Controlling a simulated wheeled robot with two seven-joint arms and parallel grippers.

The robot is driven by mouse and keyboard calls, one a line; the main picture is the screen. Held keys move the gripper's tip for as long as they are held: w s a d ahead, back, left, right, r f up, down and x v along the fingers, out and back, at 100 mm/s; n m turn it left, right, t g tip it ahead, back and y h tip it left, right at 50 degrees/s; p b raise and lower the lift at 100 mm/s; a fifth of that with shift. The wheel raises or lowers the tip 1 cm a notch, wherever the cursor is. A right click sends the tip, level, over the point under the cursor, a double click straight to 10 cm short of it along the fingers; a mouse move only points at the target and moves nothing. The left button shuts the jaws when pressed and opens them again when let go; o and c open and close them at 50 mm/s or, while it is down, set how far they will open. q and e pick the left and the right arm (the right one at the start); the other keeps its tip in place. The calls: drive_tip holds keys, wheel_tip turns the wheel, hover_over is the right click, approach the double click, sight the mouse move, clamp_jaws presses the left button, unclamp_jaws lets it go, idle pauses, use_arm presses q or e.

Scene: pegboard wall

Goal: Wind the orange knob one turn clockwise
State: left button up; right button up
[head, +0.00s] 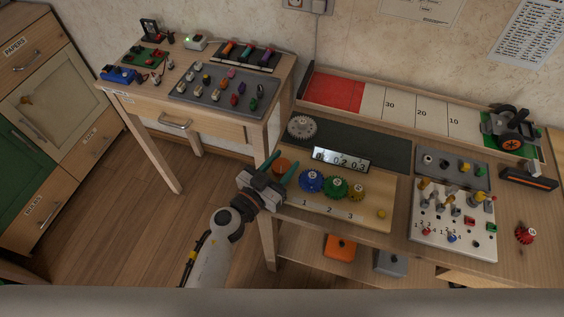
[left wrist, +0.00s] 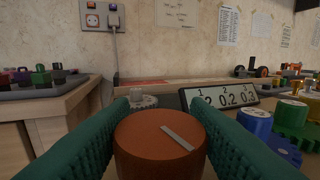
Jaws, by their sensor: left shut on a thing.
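The orange knob (head: 281,166) stands at the left end of the wooden gear board (head: 370,211) on the right-hand table. In the left wrist view the knob (left wrist: 160,145) fills the lower middle, with a pale line on its top running from upper left to lower right. My left gripper (head: 280,170) is shut on the knob, its green fingers on either side of it. Behind the knob a tilted display (head: 341,160) shows digits, in the left wrist view reading about 2, 0.2, 0.3. My right gripper is not in view.
Blue (head: 311,180), green (head: 335,187) and yellow (head: 356,192) gears sit right of the knob. A grey toothed wheel (head: 302,127) lies behind it. A white pegboard panel (head: 453,232) is further right. The left table (head: 150,107) holds a grey tray of small parts; a floor gap separates the tables.

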use_arm(q)
drive_tip(key=shift+r+m+g+h+p, duration=0.15)
drive_tip(key=shift+m+g+h+p, duration=0.9)
drive_tip(key=shift+h, duration=0.15)
drive_tip(key=shift+a+m+g+h+p, duration=0.1)
drive_tip(key=shift+m+g+h+p, duration=0.45)
drive_tip(key=shift+m+g+h, duration=0.35)
drive_tip(key=shift+w+f+m+g+h, duration=0.1)
drive_tip(key=shift+f+m+g+h, duration=0.1)
drive_tip(key=shift+m+g+h, duration=0.8)
drive_tip(key=m+g, duration=0.1)
drive_tip(key=g, duration=0.2)
drive_tip(key=shift+f+m+g, duration=0.1)
drive_tip(key=shift+m+g, duration=0.15)
drive_tip(key=shift+f+m+g+h+b, duration=0.1)
drive_tip(key=shift+m+g+h+b, duration=0.4)
drive_tip(key=shift+m+g+b, duration=0.5)
drive_tip(key=m+g+b, duration=0.2)
drive_tip(key=g, duration=0.1)
drive_tip(key=m+g+b, duration=0.1)
drive_tip(key=g+b, duration=0.1)
drive_tip(key=g, duration=0.2)
drive_tip(key=shift+f+m, duration=0.1)
drive_tip(key=shift+m, duration=0.3)
drive_tip(key=shift+s+r+m+g+y+b, duration=0.15)
drive_tip(key=shift+m+g+y+b, duration=0.15)
drive_tip(key=shift+m+g+b, duration=0.4)
drive_tip(key=shift+s+r+m+g+y+b, duration=0.15)
drive_tip(key=shift+m+g+y+b, duration=0.2)
drive_tip(key=shift+g+b, duration=0.55)
